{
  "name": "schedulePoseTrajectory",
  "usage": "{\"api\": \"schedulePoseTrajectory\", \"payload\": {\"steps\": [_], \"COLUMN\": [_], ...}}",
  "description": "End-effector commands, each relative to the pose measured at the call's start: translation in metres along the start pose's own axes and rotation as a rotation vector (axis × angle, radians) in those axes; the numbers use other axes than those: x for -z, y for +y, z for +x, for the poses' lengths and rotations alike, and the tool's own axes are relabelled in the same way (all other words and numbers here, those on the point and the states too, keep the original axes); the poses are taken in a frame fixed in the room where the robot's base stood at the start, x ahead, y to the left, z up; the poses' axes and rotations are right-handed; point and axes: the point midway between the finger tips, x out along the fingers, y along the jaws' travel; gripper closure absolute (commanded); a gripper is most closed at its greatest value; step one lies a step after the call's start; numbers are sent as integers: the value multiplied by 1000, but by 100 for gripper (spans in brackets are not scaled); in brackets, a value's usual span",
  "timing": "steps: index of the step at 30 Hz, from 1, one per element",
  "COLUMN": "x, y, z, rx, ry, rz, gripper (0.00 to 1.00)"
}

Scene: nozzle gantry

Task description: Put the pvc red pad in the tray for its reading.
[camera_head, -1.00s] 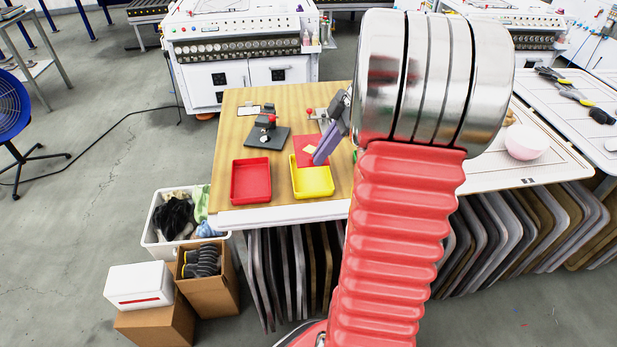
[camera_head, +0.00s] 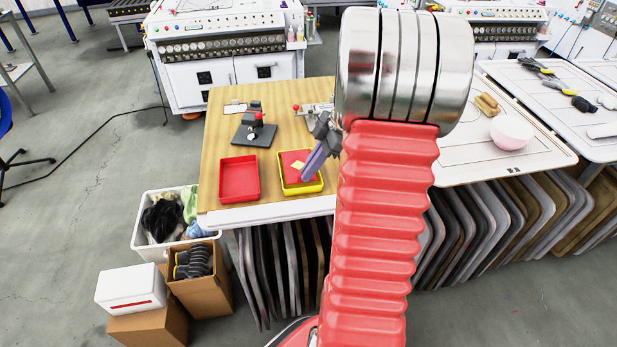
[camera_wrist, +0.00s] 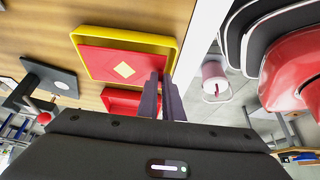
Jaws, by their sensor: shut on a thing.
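The red pad (camera_head: 289,158), a flat square with a pale diamond label, is at the yellow tray (camera_head: 302,190) on the wooden table. In the wrist view the pad (camera_wrist: 100,62) shows within the yellow rim (camera_wrist: 125,36). Whether it rests on the tray floor or hangs just above cannot be told. My gripper (camera_head: 306,176) has purple-grey fingers, which are shut on the pad's near right edge. The fingertips also show in the wrist view (camera_wrist: 161,76), beside the tray's rim. My red arm hides the table's right side.
An empty red tray (camera_head: 239,180) stands left of the yellow one. A dark gauge stand (camera_head: 254,130) with a red knob is behind it, and another red-knobbed device (camera_head: 315,112) stands behind the yellow tray. Bins and boxes are on the floor at the left.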

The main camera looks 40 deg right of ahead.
Motion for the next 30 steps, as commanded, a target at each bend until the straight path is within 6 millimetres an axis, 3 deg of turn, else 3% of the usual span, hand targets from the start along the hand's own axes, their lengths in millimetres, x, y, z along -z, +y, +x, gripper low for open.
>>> {"api": "schedulePoseTrajectory", "payload": {"steps": [6, 17, 18, 25, 30], "x": [-12, -14, -14, -14, -14], "y": [-1, 0, 0, 0, 0], "z": [23, 25, 26, 26, 26], "rx": [2, 0, 0, 0, 0], "ry": [0, 0, 0, 0, 0], "rz": [1, 1, 1, 2, 2], "gripper": [100, 100, 93, 77, 75]}}
